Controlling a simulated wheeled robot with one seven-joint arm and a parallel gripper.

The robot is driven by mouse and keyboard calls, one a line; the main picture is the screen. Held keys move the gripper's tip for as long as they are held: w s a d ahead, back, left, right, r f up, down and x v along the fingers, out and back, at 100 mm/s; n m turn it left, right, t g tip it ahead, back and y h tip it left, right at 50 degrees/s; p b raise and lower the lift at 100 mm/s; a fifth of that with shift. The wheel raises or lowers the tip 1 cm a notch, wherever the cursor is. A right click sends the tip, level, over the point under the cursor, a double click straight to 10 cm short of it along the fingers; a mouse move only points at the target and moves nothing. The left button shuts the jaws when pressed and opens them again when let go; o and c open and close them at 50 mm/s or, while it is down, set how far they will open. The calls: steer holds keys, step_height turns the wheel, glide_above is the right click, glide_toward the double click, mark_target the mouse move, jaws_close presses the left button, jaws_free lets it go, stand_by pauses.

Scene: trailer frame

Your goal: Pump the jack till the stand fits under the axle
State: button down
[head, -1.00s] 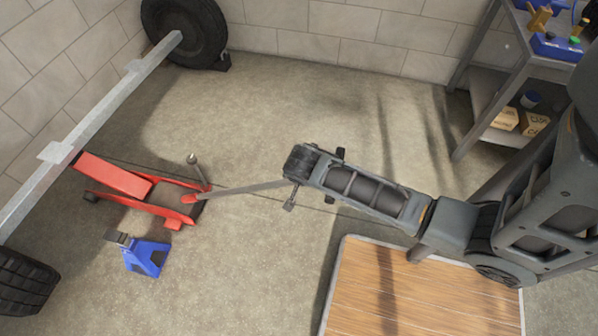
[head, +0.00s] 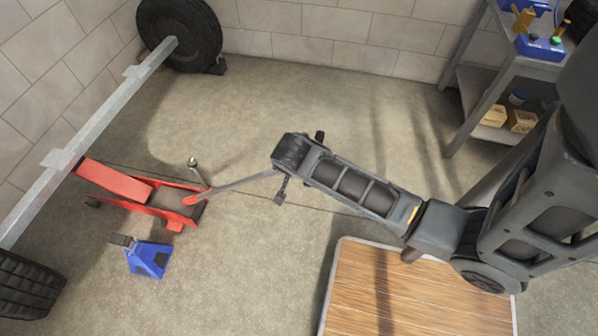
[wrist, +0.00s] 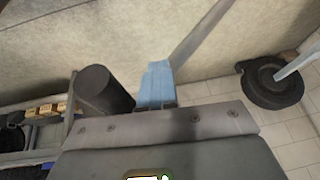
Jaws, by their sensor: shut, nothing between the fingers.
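The red floor jack (head: 120,184) lies on the floor with its far end at the grey axle beam (head: 100,112). Its grey handle (head: 240,183) slants up to the right to my gripper (head: 281,192); the handle also shows in the wrist view (wrist: 200,32). My gripper is shut and at the handle's upper end; its fingertips are mostly hidden, so I cannot tell whether they touch the handle. The blue jack stand (head: 150,259) stands on the floor in front of the jack, apart from the axle. The gap under the axle is hard to judge.
A wheel (head: 180,35) with a dark chock is at the axle's far end, another wheel (head: 28,285) at the near left. A wooden platform (head: 400,290) lies at the lower right. A shelf (head: 493,68) with boxes stands at the back right. The middle floor is clear.

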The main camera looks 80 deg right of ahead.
steer(key=v, duration=0.6)
steer(key=shift+a, duration=0.1)
steer(key=shift+f, duration=0.1)
stand_by(1.7)
steer(key=shift+a, duration=0.1)
stand_by(0.3)
